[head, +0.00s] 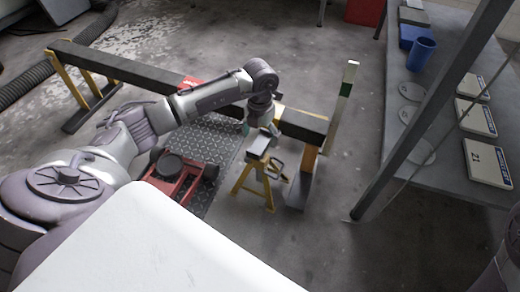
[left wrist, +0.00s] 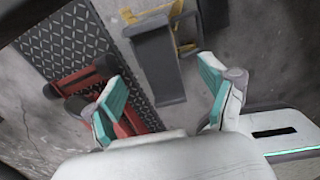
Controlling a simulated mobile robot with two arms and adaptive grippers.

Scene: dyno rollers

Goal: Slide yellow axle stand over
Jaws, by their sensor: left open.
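The yellow axle stand (head: 243,178) stands upright on the floor just right of the tread-plate ramp, with a dark grey block-like top. In the left wrist view its grey top (left wrist: 158,62) and yellow frame (left wrist: 150,14) lie beyond my fingertips. My left gripper (head: 260,127) points down close behind the stand's top in the head view. In the left wrist view the teal-padded fingers of my left gripper (left wrist: 163,88) are spread, with nothing held between them. I cannot tell whether a finger touches the stand. My right gripper is not in view.
A long dark beam (head: 130,70) on yellow legs runs behind my left arm. A red wheeled jack (head: 178,180) sits on the tread-plate (head: 215,150), left of the stand. The floor in front of the stand is clear.

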